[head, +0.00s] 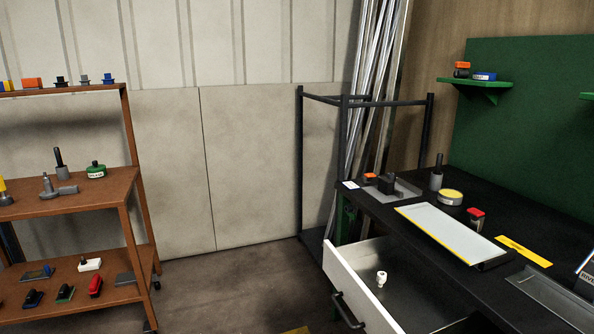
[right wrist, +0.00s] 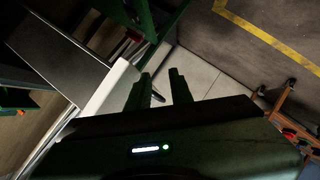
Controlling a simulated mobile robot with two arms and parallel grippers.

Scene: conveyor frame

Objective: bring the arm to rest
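My right gripper (right wrist: 160,88) shows in the right wrist view. Neither gripper shows in the head view, and my left gripper is in no view.
The white drawer (head: 352,283) is pulled out under the black workbench (head: 385,208), with a small white fitting (head: 382,277) in it. A brown shelf rack (head: 110,198) with several parts stands left. Floor between (head: 235,280) is clear.

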